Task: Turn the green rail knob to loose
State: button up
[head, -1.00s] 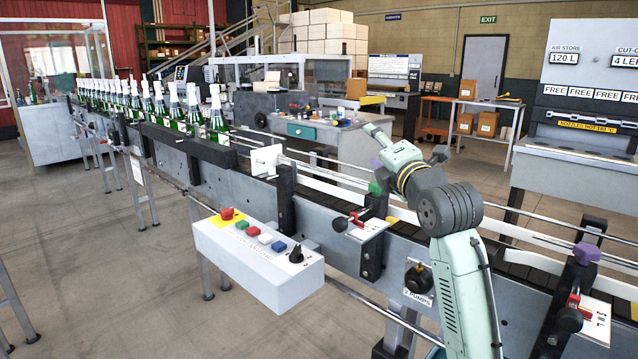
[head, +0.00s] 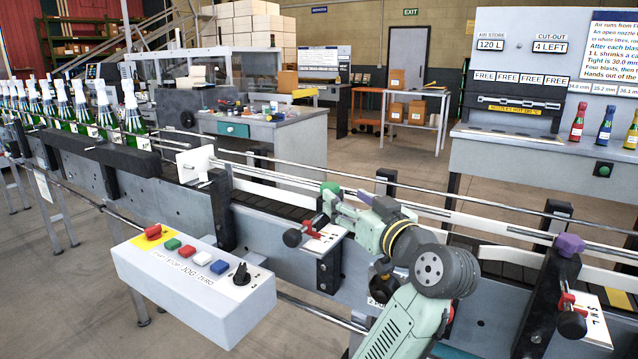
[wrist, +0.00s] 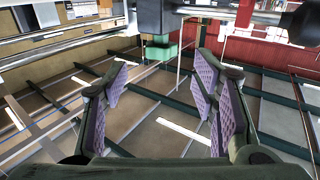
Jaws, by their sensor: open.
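The green rail knob (head: 330,187) sits on top of a black bracket on the near side of the conveyor in the head view. My gripper (head: 346,207) is right beside it and partly overlaps the bracket. In the wrist view the green knob (wrist: 160,51) appears beyond my open gripper (wrist: 160,85), roughly centred between the two purple-padded fingers. The fingers hold nothing, and a gap to the knob shows there.
A red clamp lever with a black ball (head: 292,238) juts out just below the green knob. A purple knob (head: 570,244) stands on another bracket to the right. A white button box (head: 195,285) sits in front. Foil-topped bottles (head: 82,105) line the conveyor at left.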

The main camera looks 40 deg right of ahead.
aim_at(335, 190)
jog(key=w, duration=0.2)
jog(key=w+d+p, duration=0.1)
jog(key=w, duration=0.2)
jog(key=w+p, duration=0.1)
jog(key=w, duration=0.2)
jog(key=shift+w+d, duration=0.2)
jog(key=shift+c, duration=0.6)
jog(key=c, duration=1.1)
